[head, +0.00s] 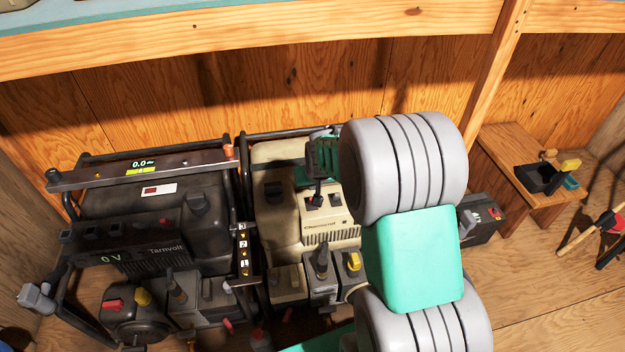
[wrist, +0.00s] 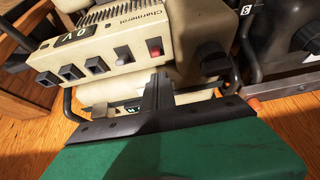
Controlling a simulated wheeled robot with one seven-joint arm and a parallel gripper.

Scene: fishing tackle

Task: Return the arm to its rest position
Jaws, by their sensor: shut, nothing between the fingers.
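My arm, with grey rounded links and a mint-green joint, crosses the right middle of the head view. My gripper (head: 316,200) shows at its far end as a dark green body with dark fingers, over the cream generator (head: 275,190). In the wrist view my gripper (wrist: 160,80) is shut and empty, its fingers pointing at the front of the cream generator (wrist: 185,55). I cannot tell whether the fingertips touch the casing. My arm hides part of the cream generator's right side in the head view.
A black generator (head: 155,215) reading "0 V" in a tube frame stands left of the cream one. A wooden bench (head: 500,150) with a black box (head: 538,178) stands at right. A wooden wall (head: 300,95) rises close behind. Floor (head: 560,300) is clear at lower right.

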